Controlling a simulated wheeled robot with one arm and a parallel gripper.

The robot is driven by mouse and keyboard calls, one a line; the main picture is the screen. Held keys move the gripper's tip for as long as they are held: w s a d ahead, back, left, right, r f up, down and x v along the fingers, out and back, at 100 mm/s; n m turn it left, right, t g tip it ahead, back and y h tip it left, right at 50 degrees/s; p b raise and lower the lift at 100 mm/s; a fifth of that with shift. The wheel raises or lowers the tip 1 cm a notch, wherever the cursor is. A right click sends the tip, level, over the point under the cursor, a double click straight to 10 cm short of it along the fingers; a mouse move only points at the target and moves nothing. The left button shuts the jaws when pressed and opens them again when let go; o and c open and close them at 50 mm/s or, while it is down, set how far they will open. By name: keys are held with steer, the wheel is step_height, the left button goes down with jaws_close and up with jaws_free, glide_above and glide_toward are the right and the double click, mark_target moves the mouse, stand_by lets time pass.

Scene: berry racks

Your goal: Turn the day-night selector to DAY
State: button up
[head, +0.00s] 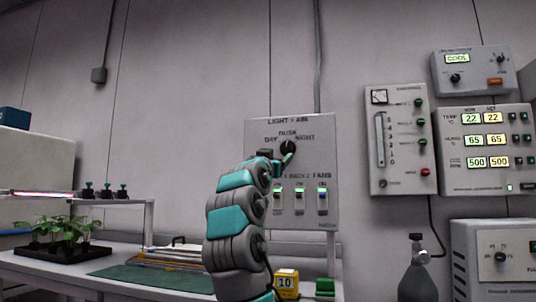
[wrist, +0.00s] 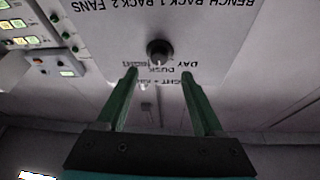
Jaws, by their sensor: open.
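The day-night selector is a round black knob (head: 288,147) on the grey LIGHT + AIR panel (head: 325,160), below the labels DAY, DUSK and NIGHT. In the wrist view the panel is upside down, and the knob (wrist: 159,50) stands just beyond the fingertips. A pale mark on the knob appears to face DUSK, though it is small. My gripper (wrist: 159,73) is open, with its two green fingers apart and nothing between them. In the head view my arm hides most of the gripper and the panel's lower left part.
Several fan and rack switches (head: 299,199) sit below the knob. A gauge panel (head: 398,140) and display boxes (head: 486,150) are to the right. The bench (head: 110,268) below holds a seedling tray (head: 75,257), a green mat (head: 150,278) and a yellow block (head: 286,284).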

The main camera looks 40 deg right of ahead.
mark_target(286, 148)
steer(key=p+x, duration=0.1)
steer(key=x, duration=0.2)
steer(key=p+x, duration=0.1)
steer(key=x, duration=0.2)
steer(key=shift+s+a+r, duration=0.1)
steer(key=shift+r, duration=0.1)
steer(key=shift+p+x, duration=0.45)
steer(key=shift+x, duration=0.5)
steer(key=shift+f, duration=0.2)
steer(key=shift+c, duration=0.4)
jaws_close()
